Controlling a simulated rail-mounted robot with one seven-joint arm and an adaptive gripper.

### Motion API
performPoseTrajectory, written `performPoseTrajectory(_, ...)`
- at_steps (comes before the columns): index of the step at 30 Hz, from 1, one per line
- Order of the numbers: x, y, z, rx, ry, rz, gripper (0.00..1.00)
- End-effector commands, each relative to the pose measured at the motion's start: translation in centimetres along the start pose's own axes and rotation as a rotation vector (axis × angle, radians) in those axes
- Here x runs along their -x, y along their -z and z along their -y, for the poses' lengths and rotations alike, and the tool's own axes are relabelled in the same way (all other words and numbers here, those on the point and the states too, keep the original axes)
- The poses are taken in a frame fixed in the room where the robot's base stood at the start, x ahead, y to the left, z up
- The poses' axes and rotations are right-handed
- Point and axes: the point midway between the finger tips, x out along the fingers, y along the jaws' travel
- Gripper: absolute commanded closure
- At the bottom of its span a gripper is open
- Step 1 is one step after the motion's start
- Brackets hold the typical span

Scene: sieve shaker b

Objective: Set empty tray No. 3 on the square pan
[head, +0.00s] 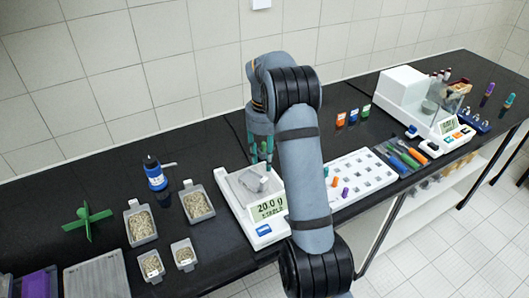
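My arm covers the balance's right side. Whether the fingers are closed on the tray is too small to tell.
Grey trays of grain stand left of the balance: two larger (141,239) (200,216) and two smaller (152,276) (185,265). A blue bottle (156,176) stands behind them, a green cross-shaped piece (86,219) to their left. A white rack (362,176) lies right of my arm.

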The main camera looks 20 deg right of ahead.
Motion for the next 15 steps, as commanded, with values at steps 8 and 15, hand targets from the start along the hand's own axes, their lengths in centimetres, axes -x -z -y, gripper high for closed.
performPoseTrajectory(8, 3.1, 0.0, 0.0, 0.0, 0.0, 0.0, 0.66)
performPoseTrajectory(15, 3.3, 0.0, 0.0, 0.0, -0.001, -0.001, 0.66)
